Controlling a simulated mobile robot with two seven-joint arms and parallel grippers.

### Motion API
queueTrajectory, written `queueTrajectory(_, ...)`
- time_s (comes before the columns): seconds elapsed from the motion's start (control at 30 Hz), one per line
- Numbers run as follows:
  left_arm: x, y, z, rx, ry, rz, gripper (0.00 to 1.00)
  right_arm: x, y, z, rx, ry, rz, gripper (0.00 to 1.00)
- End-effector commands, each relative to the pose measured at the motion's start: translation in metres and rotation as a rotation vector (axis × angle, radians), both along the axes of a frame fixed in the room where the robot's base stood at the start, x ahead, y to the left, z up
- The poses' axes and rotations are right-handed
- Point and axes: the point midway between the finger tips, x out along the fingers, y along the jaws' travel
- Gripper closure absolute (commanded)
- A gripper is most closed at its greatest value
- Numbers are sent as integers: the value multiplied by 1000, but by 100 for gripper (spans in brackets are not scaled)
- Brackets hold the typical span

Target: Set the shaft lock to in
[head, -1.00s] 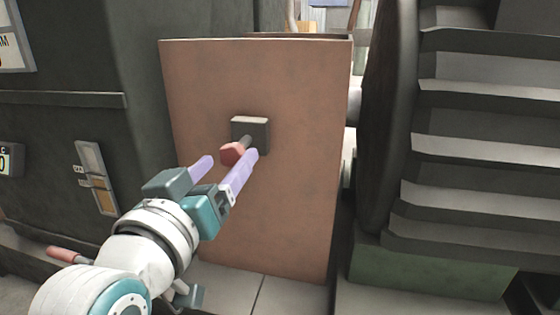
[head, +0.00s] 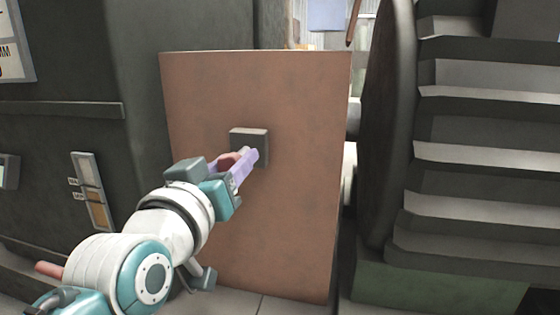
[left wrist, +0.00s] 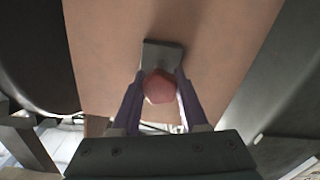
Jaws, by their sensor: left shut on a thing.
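The shaft lock has a dark square plate (head: 251,137) on a brown panel (head: 285,210) and a red knob (head: 228,161) in front of it. My left gripper (head: 247,158), with purple fingers, reaches up from the lower left and is shut on the red knob. In the left wrist view the red knob (left wrist: 159,88) sits between the two fingers, just in front of the grey plate (left wrist: 162,54). The fingers hide part of the knob and its stem in the head view. My right gripper is out of view.
Dark steps (head: 470,150) stand to the right of the panel. A dark wall (head: 70,80) stands to the left, with a small labelled slot plate (head: 90,192) on it. A narrow gap lies between the panel and the steps.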

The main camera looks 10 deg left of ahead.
Motion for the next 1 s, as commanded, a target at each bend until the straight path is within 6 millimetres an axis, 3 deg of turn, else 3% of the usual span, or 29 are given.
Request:
queueTrajectory(0.03, 0, 0, 0, 0, 0, 0, 74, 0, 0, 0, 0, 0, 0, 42)
queueTrajectory(0.27, 0, 0, 0, 0, 0, 0, 100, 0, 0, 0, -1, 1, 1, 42)
queueTrajectory(1.0, 0, 0, 0, 1, 0, 0, 100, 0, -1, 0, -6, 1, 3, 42)
